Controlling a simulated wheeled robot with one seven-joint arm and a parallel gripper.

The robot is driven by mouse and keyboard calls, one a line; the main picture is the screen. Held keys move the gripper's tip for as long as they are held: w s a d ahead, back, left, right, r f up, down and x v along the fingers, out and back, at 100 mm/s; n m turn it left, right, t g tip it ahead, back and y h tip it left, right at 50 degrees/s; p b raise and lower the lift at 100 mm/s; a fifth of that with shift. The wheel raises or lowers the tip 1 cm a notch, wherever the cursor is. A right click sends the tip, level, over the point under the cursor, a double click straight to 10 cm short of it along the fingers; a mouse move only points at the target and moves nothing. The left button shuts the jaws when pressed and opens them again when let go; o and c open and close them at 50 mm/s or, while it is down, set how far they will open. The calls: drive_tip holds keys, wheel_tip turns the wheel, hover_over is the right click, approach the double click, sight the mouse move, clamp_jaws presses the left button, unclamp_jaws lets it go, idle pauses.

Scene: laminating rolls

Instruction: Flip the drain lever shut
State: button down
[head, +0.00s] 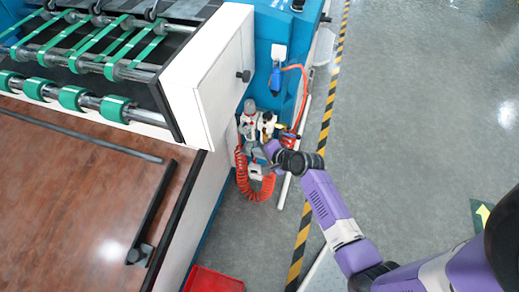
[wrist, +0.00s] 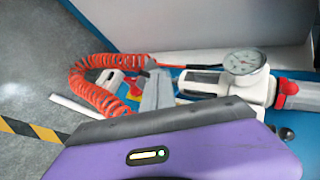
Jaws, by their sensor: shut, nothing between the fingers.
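The drain lever cannot be told apart for certain among the small fittings. In the head view, a white and grey air unit (head: 256,124) is fixed to the machine's side, with a small yellow part (head: 281,126) at its right. The wrist view shows the unit's round gauge (wrist: 244,62), white body (wrist: 252,87) and red-ringed end (wrist: 287,88). A small red and yellow part (wrist: 136,92) shows beside my fingers there. My gripper (head: 257,172) is shut and empty, close to the unit; its grey fingers also show in the wrist view (wrist: 157,92). Contact cannot be told.
A coiled orange-red hose (head: 242,172) hangs beside my gripper and shows large in the wrist view (wrist: 95,95). The white machine panel (head: 222,85) stands to the left. A red crate (head: 213,281) is on the floor below. Open grey floor (head: 420,110) lies right of the striped line.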

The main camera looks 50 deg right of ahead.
drive_tip(key=w+a+m+h+p, duration=0.1)
drive_tip(key=w+a+p, duration=0.2)
drive_tip(key=w+p, duration=0.2)
drive_tip(key=shift+w+a+p, duration=0.2)
drive_tip(key=shift+a+p, duration=0.05)
drive_tip(key=shift+p, duration=0.85)
drive_tip(key=shift+d, duration=0.1)
idle(1.0)
